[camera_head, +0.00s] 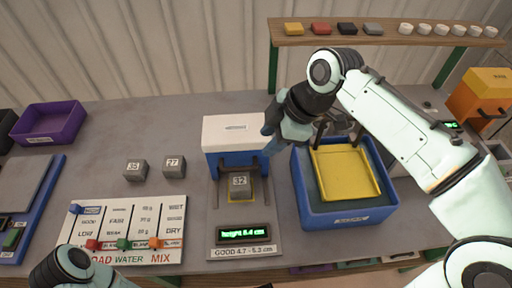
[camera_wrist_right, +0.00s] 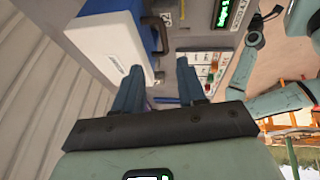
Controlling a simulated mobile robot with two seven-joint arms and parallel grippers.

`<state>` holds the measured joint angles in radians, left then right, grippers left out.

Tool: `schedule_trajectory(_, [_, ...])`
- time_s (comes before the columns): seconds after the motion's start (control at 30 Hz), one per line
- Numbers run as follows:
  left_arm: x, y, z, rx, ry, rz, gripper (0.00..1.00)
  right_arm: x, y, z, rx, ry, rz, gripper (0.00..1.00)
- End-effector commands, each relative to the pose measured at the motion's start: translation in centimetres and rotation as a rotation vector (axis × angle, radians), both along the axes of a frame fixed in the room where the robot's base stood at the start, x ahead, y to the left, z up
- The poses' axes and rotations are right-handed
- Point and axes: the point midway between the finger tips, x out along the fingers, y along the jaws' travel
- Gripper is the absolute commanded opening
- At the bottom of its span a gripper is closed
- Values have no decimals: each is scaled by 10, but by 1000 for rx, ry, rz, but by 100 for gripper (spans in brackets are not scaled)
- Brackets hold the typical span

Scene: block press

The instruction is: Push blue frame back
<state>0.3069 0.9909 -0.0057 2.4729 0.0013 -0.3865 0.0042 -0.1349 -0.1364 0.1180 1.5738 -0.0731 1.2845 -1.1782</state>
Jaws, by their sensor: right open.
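The press has a white top (camera_head: 236,130) and a blue frame (camera_head: 216,166) below it. The frame stands behind a grey block marked 32 (camera_head: 240,186), which sits on the yellow-edged spot between two dark rails. In the wrist view the blue frame (camera_wrist_right: 152,30) runs along the white housing (camera_wrist_right: 105,35). My right gripper (camera_head: 270,142) is at the right side of the press, close to the white top. Its fingers (camera_wrist_right: 160,85) are apart with nothing between them. Whether they touch the frame cannot be told. Only part of my left arm shows at the lower left; its gripper is not seen.
A blue bin (camera_head: 347,218) with a yellow tray (camera_head: 345,175) stands just right of the press. Two grey blocks (camera_head: 135,170) lie to the left. A green display (camera_head: 244,235) is in front, beside a slider panel (camera_head: 120,225). A shelf (camera_head: 385,39) is behind.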

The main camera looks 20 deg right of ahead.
Motion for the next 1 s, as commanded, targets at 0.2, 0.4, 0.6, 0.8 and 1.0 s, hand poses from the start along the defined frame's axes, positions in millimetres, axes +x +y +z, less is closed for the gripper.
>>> schedule_trajectory(0.2, [-3, 0, -4, -1, 5, -1, 49, 2, 5, -19, -10, 13, 14, 40])
schedule_trajectory(0.4, [-5, 0, -10, 0, 7, 0, 49, 12, 18, -57, -9, 13, 13, 40])
schedule_trajectory(0.6, [-6, 0, -14, -1, 8, -1, 49, 23, 32, -93, -9, 13, 11, 40])
schedule_trajectory(0.8, [-7, 0, -15, -1, 8, -1, 49, 30, 40, -115, -8, 9, 10, 40])
schedule_trajectory(1.0, [-7, 0, -16, -1, 8, -1, 49, 32, 43, -122, -7, 8, 10, 40])
